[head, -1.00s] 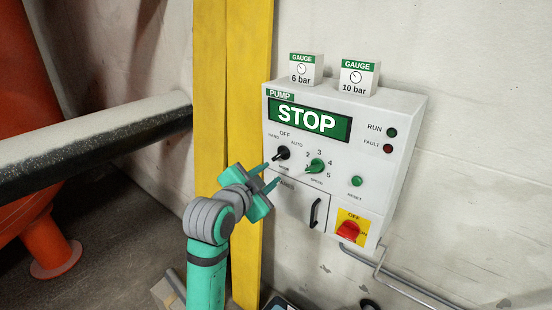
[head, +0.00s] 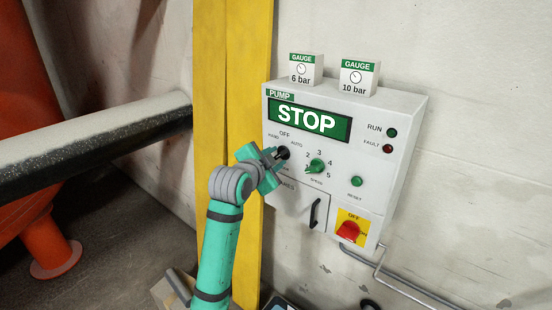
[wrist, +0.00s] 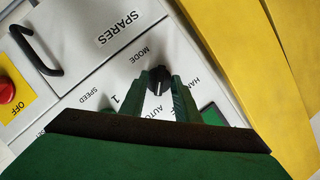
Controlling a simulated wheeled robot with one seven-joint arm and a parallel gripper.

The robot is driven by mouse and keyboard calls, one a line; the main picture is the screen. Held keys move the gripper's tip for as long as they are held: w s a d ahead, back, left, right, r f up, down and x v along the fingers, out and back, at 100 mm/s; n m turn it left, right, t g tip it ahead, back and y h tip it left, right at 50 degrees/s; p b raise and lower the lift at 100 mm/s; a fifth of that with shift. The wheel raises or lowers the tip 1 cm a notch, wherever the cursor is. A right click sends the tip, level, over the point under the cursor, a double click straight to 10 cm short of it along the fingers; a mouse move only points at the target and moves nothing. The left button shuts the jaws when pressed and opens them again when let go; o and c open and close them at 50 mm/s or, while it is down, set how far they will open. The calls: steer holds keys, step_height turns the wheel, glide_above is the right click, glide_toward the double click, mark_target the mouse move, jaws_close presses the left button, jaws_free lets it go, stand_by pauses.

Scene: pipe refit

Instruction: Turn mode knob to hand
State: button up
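The black mode knob (head: 284,152) sits at the upper left of the pump panel (head: 390,125), below the OFF label and between HAND and AUTO. In the head view my gripper (head: 276,157) reaches it from the left and partly covers it. In the wrist view the knob (wrist: 158,78) lies between my two green fingertips, one on each side. The fingers stand apart around it, and I cannot make out firm contact. Which label the knob points at is not clear. The panel display (head: 308,121) reads STOP.
The green speed knob (head: 317,166) is close on the right of the mode knob. The spares door handle (head: 315,213), red switch (head: 348,230) and reset button (head: 356,181) are lower. A yellow post (head: 232,90) stands left of the panel. A thick pipe (head: 95,135) runs farther left.

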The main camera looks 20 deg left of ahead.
steer(key=shift+w+a+f, duration=0.1)
steer(key=shift+w, duration=0.25)
steer(key=shift+c, duration=0.2)
jaws_close()
